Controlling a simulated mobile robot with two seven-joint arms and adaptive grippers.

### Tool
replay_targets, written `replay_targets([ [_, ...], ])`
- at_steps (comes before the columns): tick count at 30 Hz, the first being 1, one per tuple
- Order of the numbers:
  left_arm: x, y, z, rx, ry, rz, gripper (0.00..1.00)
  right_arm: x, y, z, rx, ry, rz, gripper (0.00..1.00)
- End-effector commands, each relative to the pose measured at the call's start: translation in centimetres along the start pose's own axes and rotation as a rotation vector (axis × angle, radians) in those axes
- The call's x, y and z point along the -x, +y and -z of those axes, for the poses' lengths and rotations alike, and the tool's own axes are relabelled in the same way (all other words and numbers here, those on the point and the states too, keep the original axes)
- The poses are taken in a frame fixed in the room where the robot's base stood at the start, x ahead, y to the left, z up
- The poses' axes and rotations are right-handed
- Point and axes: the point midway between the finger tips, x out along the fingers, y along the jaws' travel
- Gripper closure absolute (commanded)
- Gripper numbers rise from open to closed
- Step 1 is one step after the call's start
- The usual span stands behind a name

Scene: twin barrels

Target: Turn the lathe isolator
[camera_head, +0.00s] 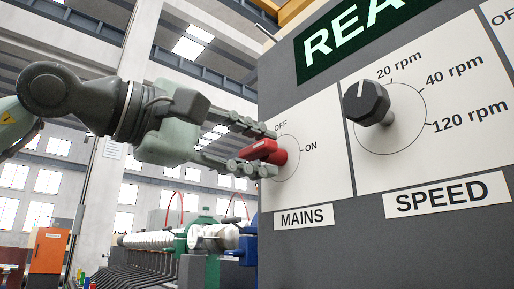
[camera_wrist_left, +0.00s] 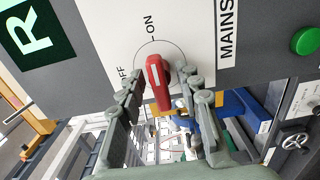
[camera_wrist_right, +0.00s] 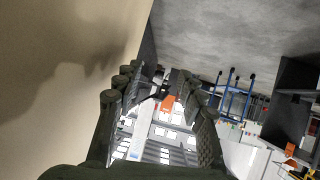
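The lathe isolator is a red knob (camera_head: 264,152) on a white plate marked OFF, ON and MAINS. My left gripper (camera_head: 271,151) is at the plate, with one finger above the knob and one below it. In the left wrist view the red knob (camera_wrist_left: 158,82) stands between the two open fingers (camera_wrist_left: 159,76), with a narrow gap seeming to show on each side. I cannot tell exactly which mark the knob points to. My right gripper (camera_wrist_right: 154,76) is open and empty, away from the isolator and out of the head view.
A black speed knob (camera_head: 366,103) with rpm marks sits right of the isolator, below a green lit sign (camera_head: 355,32). A green button (camera_wrist_left: 305,41) shows in the left wrist view. A beige surface (camera_wrist_right: 60,80) lies close left of my right gripper.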

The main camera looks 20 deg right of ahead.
Motion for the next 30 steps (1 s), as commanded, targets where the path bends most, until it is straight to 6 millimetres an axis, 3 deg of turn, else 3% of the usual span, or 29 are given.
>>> replay_targets([
  [7,-0.1,0.0,0.0,0.001,0.000,-0.001,0.67,0.0,0.1,-0.1,0.000,-0.002,-0.001,0.60],
  [15,0.0,0.0,0.0,0.001,0.000,-0.001,1.00,0.0,0.1,-0.1,0.000,-0.002,-0.001,0.60],
  [24,0.0,-0.1,0.0,0.022,0.000,-0.001,1.00,-0.1,-0.2,0.2,0.000,0.020,0.004,0.60],
  [30,0.0,-0.2,0.1,0.107,0.001,-0.002,1.00,-0.1,-1.9,3.5,-0.012,0.177,0.042,0.60],
])
